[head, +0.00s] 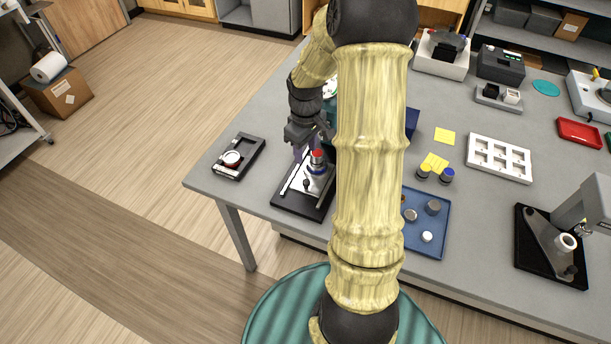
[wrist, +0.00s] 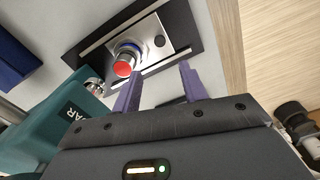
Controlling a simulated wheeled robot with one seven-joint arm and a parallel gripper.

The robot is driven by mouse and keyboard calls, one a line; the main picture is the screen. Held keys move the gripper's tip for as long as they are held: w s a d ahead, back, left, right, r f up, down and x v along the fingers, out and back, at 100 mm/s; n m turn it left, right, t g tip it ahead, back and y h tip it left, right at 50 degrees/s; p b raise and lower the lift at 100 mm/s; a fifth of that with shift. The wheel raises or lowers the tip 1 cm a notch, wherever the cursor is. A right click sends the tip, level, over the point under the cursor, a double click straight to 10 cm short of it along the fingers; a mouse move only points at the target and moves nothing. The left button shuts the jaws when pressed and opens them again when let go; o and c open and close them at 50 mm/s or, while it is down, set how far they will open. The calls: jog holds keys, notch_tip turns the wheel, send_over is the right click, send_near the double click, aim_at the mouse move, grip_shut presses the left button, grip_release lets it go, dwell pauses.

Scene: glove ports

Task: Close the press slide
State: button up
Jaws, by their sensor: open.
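The press slide is a silver plate (wrist: 172,30) running between two pale rails on a black base (wrist: 205,44). A cylinder with a blue collar and a red top (wrist: 122,68) stands on the slide. In the head view the red top (head: 317,156) and black base (head: 291,202) sit near the table's front left edge, partly hidden by my arm. My gripper (wrist: 158,84) is open, with purple fingers spread and nothing between them. It is close to the device, and the fingertips appear short of the red top. I cannot tell if either finger touches anything.
A teal box (wrist: 50,130) stands close beside my gripper. A blue tray (head: 430,240) with metal pieces is to the right. Bare table (head: 255,190) lies between the fixture and the press.

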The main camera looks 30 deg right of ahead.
aim_at(305, 181)
notch_tip(305, 181, down, 12)
jog(key=shift+f+p, duration=0.25)
jog(key=shift+p, duration=0.8)
grip_shut()
